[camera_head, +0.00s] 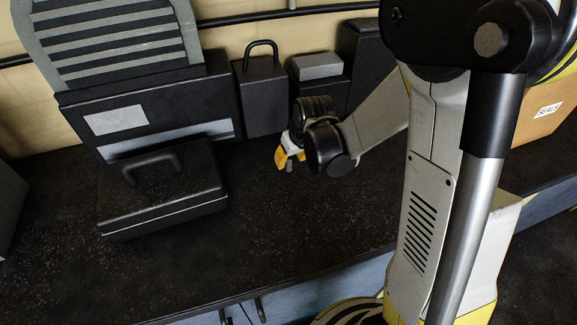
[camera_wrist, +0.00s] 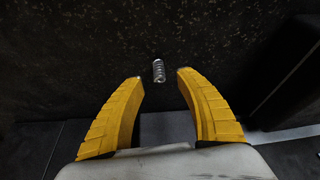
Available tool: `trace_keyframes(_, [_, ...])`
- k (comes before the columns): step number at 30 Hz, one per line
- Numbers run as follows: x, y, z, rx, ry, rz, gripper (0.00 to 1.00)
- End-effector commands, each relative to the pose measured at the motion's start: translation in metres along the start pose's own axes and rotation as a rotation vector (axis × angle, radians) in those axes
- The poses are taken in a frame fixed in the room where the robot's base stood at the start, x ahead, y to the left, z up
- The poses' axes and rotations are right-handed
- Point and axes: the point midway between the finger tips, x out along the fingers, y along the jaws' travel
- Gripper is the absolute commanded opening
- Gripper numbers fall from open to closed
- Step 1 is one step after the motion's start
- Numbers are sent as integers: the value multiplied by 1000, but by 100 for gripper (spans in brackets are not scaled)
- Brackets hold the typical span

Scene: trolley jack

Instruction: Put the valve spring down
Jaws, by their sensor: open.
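The valve spring (camera_wrist: 158,70) is a small silvery coil in the wrist view, against the dark speckled bench top (camera_head: 270,225). It appears between the fingertips of my gripper (camera_wrist: 160,77), with a gap on each side. My gripper's yellow fingers are spread and hold nothing. I cannot tell how far the spring is beyond the tips, or whether it stands or lies. In the head view my gripper (camera_head: 289,158) is low over the bench's back part, and the spring does not show there.
A black case (camera_head: 165,200) with a handle lies left of my gripper. A louvred machine (camera_head: 150,115), a dark handled box (camera_head: 262,97) and a grey-topped block (camera_head: 317,67) stand behind. A cardboard box (camera_head: 545,115) is at the right. The front bench is clear.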

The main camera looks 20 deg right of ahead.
Motion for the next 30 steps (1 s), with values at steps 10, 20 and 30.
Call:
trace_keyframes(10, [44,1,3,0,1,0,42])
trace_keyframes(20, [43,1,3,0,1,0,4])
trace_keyframes(30, [43,1,3,-1,1,0,0])
